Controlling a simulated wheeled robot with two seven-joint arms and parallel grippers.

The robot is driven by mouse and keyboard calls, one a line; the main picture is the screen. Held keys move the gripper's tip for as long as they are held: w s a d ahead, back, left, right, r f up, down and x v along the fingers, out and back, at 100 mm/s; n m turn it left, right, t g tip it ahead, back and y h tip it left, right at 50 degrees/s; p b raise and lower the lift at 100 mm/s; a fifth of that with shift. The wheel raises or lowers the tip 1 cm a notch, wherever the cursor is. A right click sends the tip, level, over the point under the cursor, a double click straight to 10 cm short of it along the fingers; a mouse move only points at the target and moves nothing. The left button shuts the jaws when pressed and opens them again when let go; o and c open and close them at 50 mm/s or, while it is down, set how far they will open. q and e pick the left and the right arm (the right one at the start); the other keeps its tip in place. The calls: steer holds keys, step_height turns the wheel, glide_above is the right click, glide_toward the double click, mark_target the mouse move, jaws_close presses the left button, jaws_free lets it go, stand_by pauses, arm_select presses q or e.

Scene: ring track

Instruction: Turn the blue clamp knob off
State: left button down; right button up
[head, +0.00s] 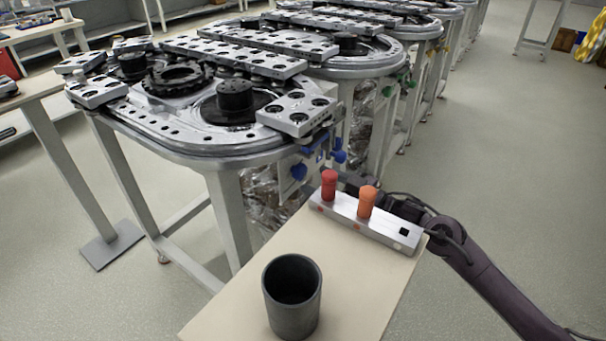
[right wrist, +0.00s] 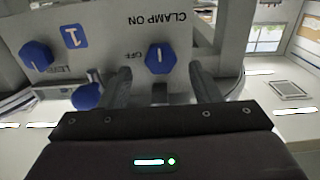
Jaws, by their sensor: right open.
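The blue clamp knob (right wrist: 160,58) is on a grey panel, under upside-down "CLAMP ON" lettering in the right wrist view. "OFF" is printed to its left. A white line on the knob runs up and down the picture. My right gripper (right wrist: 161,85) is open, with one finger on each side of the knob's lower edge; contact cannot be told. In the head view my right gripper is largely hidden behind the red and orange pegs. Blue parts (head: 299,171) show at the near station's corner, but which is the clamp knob is unclear. My left gripper is not in view.
Another blue knob (right wrist: 37,55) and a blue part (right wrist: 88,96) lie left of my fingers. A metal block (head: 385,230) with a red peg (head: 329,185) and an orange peg (head: 367,202) sits on a beige tabletop (head: 240,300) beside a dark cup (head: 292,308).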

mark_target(304, 175)
steer(key=shift+x, duration=2.15)
steer(key=c, duration=1)
